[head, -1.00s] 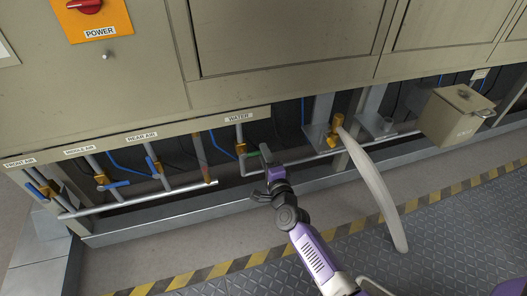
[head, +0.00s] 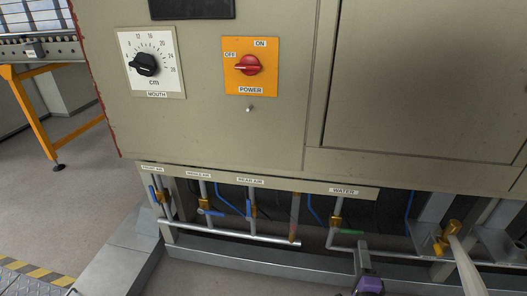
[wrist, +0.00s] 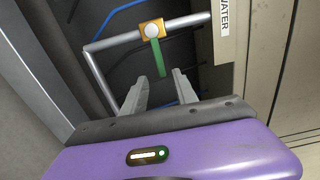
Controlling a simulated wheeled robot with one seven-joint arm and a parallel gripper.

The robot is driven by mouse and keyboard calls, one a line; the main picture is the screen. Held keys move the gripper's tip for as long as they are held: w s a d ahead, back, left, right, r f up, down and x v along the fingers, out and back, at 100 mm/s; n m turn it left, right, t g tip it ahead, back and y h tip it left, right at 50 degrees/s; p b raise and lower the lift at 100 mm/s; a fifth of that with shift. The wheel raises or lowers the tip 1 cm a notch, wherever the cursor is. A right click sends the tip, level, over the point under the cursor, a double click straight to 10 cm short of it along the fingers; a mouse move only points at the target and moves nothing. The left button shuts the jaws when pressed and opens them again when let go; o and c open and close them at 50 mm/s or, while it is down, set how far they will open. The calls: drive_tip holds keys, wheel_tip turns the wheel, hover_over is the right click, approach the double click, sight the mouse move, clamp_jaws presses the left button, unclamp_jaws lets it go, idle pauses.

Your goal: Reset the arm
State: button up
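My gripper (head: 361,258) is low in the head view, just below and to the right of the green handle (head: 350,231) of the WATER valve (head: 337,221). In the wrist view its two fingers (wrist: 154,92) stand apart with nothing held between them. The green handle (wrist: 160,58) hangs down from the brass valve (wrist: 152,30) ahead of the gap between the fingers. The fingers look clear of the handle. My purple arm runs out of the head view at the bottom edge.
The furnace panel has a red POWER switch (head: 248,65) and a black MOUTH dial (head: 145,64). Valves with blue handles sit on the pipes at left (head: 208,211). A brass valve with a pale hose (head: 466,262) is at right. Open floor (head: 60,195) lies at far left.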

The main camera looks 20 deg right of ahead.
drive_tip(key=s+a+r+n+t+y, duration=0.25)
drive_tip(key=s+a+r+n, duration=0.4)
drive_tip(key=a+n, duration=0.4)
drive_tip(key=s+a+r+n+g+y, duration=0.1)
drive_tip(key=s+a+r+n+y, duration=0.3)
drive_tip(key=s+a+n, duration=0.5)
drive_tip(key=s+a+r+n+g+y, duration=0.2)
drive_tip(key=s+a+r+n+y, duration=0.3)
drive_tip(key=s, duration=0.8)
wheel_tip(320, 180, up, 31)
drive_tip(key=a+h+p, duration=0.1)
drive_tip(key=p, duration=3.1)
drive_tip(key=shift+s+f, duration=0.15)
drive_tip(key=shift+s, duration=0.2)
drive_tip(key=shift+o, duration=0.4)
drive_tip(key=shift+n+h, duration=0.25)
